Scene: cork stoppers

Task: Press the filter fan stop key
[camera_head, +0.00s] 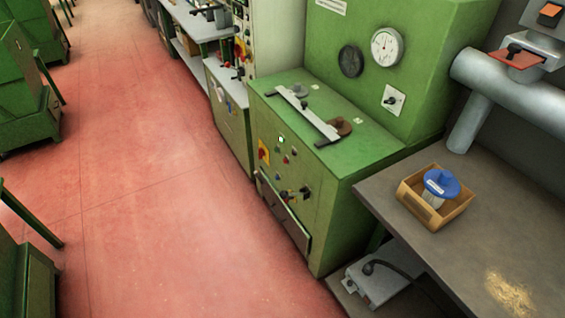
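I cannot tell which control is the filter fan stop key; no label is readable at this size. A green machine (345,180) stands in the middle. Its front panel carries a yellow plate with a red switch (263,153), a small lit indicator (281,140), and several small knobs and buttons, some red. A grey box with an orange part (549,14) is cut off at the top right edge, above a grey duct (505,90) with a red plate and black lever (517,56). Neither of my grippers is in view.
A grey bench (395,190) at right holds a wooden box (413,200) with a blue-topped item (441,184). A grey device (378,284) sits below it. Green carts or bins (22,90) stand at left. The red floor (150,190) between is clear.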

